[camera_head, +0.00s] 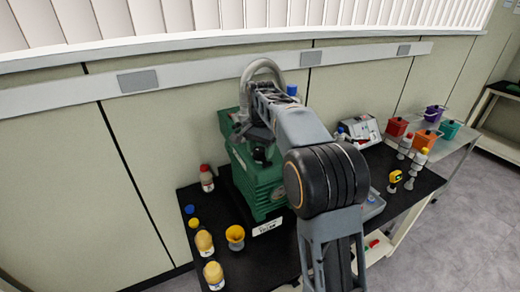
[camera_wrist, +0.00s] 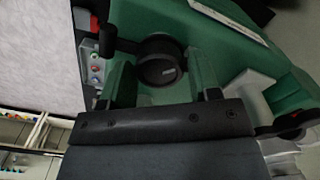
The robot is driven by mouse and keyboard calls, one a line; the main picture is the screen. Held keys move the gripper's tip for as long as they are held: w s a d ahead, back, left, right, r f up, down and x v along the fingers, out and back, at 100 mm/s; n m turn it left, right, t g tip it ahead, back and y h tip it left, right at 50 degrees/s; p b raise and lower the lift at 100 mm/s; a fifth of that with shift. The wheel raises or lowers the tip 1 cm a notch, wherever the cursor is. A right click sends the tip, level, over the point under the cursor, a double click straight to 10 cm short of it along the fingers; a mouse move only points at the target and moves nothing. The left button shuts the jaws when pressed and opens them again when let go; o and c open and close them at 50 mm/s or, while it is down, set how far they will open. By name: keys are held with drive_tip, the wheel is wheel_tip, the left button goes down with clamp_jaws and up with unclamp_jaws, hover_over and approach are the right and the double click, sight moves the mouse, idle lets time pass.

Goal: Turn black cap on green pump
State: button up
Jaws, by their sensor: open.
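The green pump (camera_head: 258,185) stands on the black bench top, and its green body fills much of the wrist view (camera_wrist: 225,45). The black cap (camera_wrist: 160,62) is a round knob on the pump, seen nearly end-on in the wrist view. My gripper (camera_wrist: 162,78) is open, with one finger to the left of the cap and one to the right. The cap shows between the fingertips; I cannot tell whether either finger touches it. In the head view, my arm covers part of the pump, and the gripper's fingers cannot be made out clearly.
A white instrument (camera_head: 360,132) and coloured bins (camera_head: 425,140) stand to the right.

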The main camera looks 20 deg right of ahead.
drive_tip(key=c, duration=0.7)
drive_tip(key=shift+o, duration=0.2)
drive_tip(key=shift+n, duration=0.3)
drive_tip(key=n+p, duration=0.2)
drive_tip(key=n, duration=0.1)
drive_tip(key=shift+n, duration=0.3)
drive_tip(key=n+p, duration=0.2)
drive_tip(key=n, duration=0.3)
drive_tip(key=shift+a+n, duration=0.15)
drive_tip(key=shift+n, duration=0.15)
drive_tip(key=n+p, duration=0.1)
drive_tip(key=n, duration=0.5)
drive_tip(key=shift+a, duration=0.1)
drive_tip(key=n+p, duration=0.1)
drive_tip(key=n, duration=0.5)
drive_tip(key=shift+a, duration=0.1)
drive_tip(key=shift+n, duration=0.3)
